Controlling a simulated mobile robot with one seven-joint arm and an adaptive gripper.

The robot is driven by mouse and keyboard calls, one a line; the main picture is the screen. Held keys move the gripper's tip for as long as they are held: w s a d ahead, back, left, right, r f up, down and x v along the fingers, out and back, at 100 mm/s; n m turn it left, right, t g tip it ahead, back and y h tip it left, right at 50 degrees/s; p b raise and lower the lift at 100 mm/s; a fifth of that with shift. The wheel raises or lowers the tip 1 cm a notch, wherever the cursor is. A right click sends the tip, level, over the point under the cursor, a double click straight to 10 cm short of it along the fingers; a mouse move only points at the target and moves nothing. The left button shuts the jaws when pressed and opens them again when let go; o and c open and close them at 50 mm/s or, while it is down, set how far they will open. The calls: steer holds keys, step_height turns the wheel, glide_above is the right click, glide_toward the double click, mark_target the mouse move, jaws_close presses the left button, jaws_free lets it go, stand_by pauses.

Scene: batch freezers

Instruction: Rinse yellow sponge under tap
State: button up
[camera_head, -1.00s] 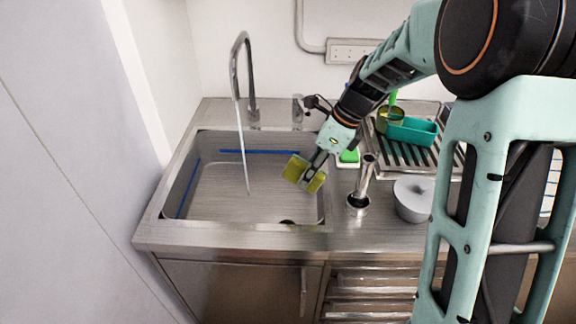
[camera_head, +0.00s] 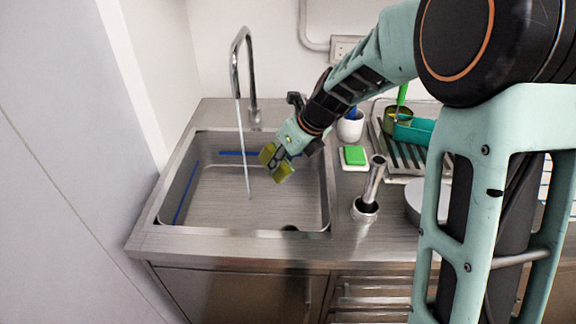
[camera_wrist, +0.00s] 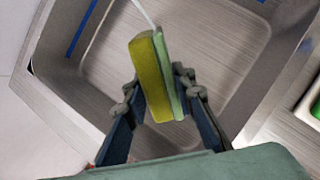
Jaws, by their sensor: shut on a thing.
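My gripper (camera_head: 276,162) is shut on the yellow sponge (camera_head: 267,153), which has a pale green layer on one side. In the wrist view the sponge (camera_wrist: 152,80) stands on edge between the two fingers (camera_wrist: 152,110). It is held above the right part of the steel sink (camera_head: 215,205). The tap (camera_head: 243,65) stands behind the sink, and a thin pale stream of water (camera_head: 243,150) falls from its spout into the basin. The sponge is to the right of the stream and apart from it in the head view.
Right of the sink are a green sponge on a white holder (camera_head: 354,156), a white cup (camera_head: 350,126), a steel cylinder on a stand (camera_head: 373,185) and a grey pot (camera_head: 413,203). A drying rack with a teal tray (camera_head: 414,131) is behind. The basin looks empty.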

mark_target(260, 159)
steer(key=w+a, duration=0.1)
steer(key=a, duration=0.2)
steer(key=w+a+f, duration=0.1)
steer(key=shift+w+a, duration=0.25)
steer(key=shift+w, duration=0.05)
steer(key=shift+w+a+p, duration=0.15)
steer(key=shift+a+p, duration=0.2)
steer(key=shift+p, duration=0.1)
steer(key=shift+w+a+f+p, duration=0.2)
steer(key=shift+w+a+p, duration=0.25)
steer(key=shift+a, duration=0.25)
steer(key=shift+w+a+f+p, duration=0.2)
steer(key=shift+w+a+p, duration=0.2)
steer(key=shift+a, duration=0.25)
steer(key=shift+w+d+p, duration=0.2)
steer(key=shift+w+p, duration=0.1)
steer(key=shift+p, duration=0.1)
steer(key=shift+s, duration=0.1)
steer(key=shift+s+a, duration=0.2)
steer(key=shift+s, duration=0.05)
steer(key=shift+w+p, duration=0.1)
steer(key=shift+p, duration=0.25)
steer(key=shift+w+d, duration=0.2)
steer(key=shift+w, duration=0.05)
